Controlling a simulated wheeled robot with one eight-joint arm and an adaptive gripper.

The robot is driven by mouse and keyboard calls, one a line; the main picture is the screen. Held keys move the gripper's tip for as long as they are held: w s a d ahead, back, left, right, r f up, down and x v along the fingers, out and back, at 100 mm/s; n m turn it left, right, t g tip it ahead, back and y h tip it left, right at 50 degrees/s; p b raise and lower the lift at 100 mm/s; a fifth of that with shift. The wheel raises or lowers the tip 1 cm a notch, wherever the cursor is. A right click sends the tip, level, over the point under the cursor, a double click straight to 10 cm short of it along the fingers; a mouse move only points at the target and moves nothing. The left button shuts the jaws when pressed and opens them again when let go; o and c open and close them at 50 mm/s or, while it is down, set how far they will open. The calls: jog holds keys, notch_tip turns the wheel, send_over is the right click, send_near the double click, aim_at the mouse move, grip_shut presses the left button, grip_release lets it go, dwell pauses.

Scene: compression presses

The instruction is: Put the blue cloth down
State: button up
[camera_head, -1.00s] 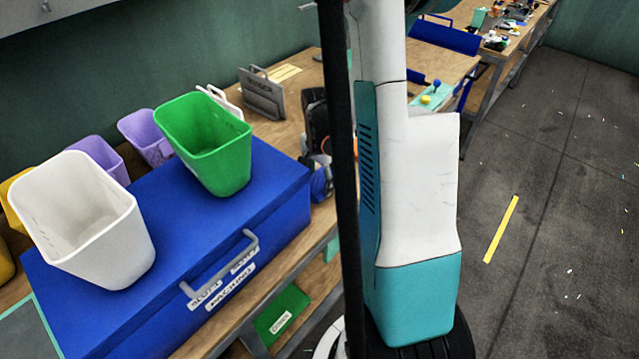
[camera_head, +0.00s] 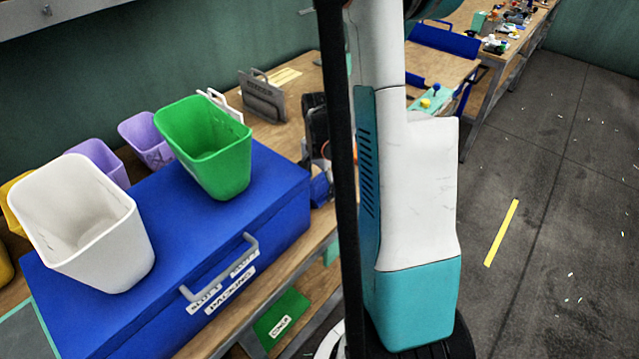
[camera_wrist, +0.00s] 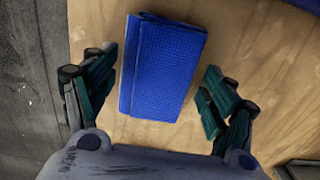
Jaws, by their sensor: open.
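The blue cloth (camera_wrist: 165,68) is folded into a rectangle and lies on a wooden tabletop (camera_wrist: 255,75) in the wrist view. My gripper (camera_wrist: 157,90) is open, with one dark green finger on each side of the cloth. In the head view I cannot make out the gripper or the cloth; my arm fills the middle.
In the head view a blue case (camera_head: 215,240) on the left bench carries a white bin (camera_head: 80,225) and a green bin (camera_head: 207,150). Purple bins (camera_head: 145,138) stand behind. A grey floor (camera_head: 560,210) is open at the right. A dark edge (camera_wrist: 300,168) shows at the wrist view's lower right.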

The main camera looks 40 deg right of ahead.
aim_at(320, 187)
notch_tip(320, 187, up, 12)
jog(key=p, duration=0.4)
jog(key=shift+f, duration=0.1)
dwell(0.4)
